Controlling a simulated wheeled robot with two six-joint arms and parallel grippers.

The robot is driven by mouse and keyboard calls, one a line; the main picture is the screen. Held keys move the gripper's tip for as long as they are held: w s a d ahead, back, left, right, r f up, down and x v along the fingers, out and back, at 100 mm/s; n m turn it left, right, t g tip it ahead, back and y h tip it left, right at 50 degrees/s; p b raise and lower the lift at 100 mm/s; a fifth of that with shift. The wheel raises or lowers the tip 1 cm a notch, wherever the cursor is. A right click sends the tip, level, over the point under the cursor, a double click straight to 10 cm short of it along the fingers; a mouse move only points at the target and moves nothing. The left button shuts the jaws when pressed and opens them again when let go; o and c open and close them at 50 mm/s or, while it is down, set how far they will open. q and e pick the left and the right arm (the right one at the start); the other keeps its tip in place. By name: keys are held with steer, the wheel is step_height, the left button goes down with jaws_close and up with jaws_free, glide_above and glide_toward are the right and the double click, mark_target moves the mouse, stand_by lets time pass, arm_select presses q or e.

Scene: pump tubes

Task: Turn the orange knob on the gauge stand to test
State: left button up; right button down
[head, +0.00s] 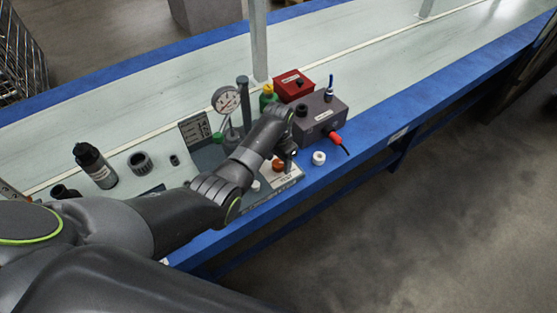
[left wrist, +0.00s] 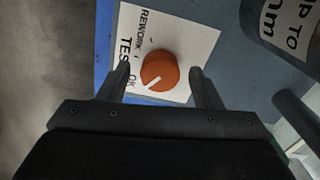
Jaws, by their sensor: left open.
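The orange knob (head: 278,165) sits on a white label plate at the front of the gauge stand, by the bench's blue edge. In the left wrist view the knob (left wrist: 160,69) is round, with a white pointer line aimed toward the lower left, near the "OK" mark. The plate (left wrist: 190,42) also reads "REWORK" and "TES", the latter partly covered by a finger. My left gripper (left wrist: 159,72) is open, with one finger on either side of the knob and a visible gap to each. The round white gauge (head: 226,99) stands behind my left arm. My right gripper is not in view.
A grey box (head: 322,117) with a red-tipped connector stands right of the stand, with a red box (head: 293,85) behind it. A white cap (head: 319,158) lies near the edge. A black bottle (head: 95,165) and a dark ring (head: 140,162) are left.

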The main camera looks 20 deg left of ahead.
arm_select(q)
steer(key=c, duration=1)
steer(key=shift+r, duration=0.1)
steer(key=shift+r+m+p, duration=0.1)
steer(key=shift+m+p, duration=0.7)
steer(key=shift+m, duration=0.2)
steer(key=m+p, duration=0.1)
steer(key=m, duration=0.1)
steer(key=shift+m, duration=0.3)
steer(key=m+p, duration=0.1)
steer(key=m, duration=0.2)
steer(key=shift+p, duration=0.35)
steer(key=shift+m, duration=1.5)
steer(key=shift+p, duration=0.3)
